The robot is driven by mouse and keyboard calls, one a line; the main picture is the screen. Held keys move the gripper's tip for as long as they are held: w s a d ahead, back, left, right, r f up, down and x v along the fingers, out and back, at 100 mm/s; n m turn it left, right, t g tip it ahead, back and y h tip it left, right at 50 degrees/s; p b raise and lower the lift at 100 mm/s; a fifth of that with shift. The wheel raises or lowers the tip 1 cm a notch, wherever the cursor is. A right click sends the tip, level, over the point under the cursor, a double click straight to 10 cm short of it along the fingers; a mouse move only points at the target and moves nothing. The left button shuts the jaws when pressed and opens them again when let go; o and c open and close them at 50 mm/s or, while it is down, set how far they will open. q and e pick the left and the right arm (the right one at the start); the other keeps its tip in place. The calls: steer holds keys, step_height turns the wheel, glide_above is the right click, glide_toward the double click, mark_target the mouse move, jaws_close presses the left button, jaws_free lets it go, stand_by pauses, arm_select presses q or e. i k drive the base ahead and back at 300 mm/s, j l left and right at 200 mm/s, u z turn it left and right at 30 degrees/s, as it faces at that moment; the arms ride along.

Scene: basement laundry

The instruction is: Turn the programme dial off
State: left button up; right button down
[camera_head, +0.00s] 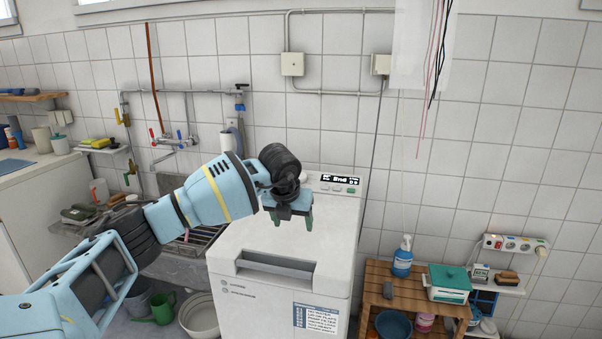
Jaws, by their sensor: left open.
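The white top-loading washing machine (237,262) stands against the tiled wall. Its rear control panel (345,179) has a dark display that appears to read "End", with small buttons below it. My left gripper (292,222) is open and points down over the rear part of the machine's lid, in front of the panel. Whether the fingertips touch anything cannot be told. My right gripper is not in view.
A wooden shelf unit (405,293) with a soap bottle (402,257) and a teal-lidded box (448,283) stands to the right. A sink, taps (175,140) and pipes are at left. A green watering can (160,308) and a basin (199,316) lie on the floor.

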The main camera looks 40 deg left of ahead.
mark_target(303, 176)
steer(key=i+j, duration=0.5)
steer(key=j, duration=0.15)
steer(key=i+j, duration=0.55)
steer(key=j, duration=0.15)
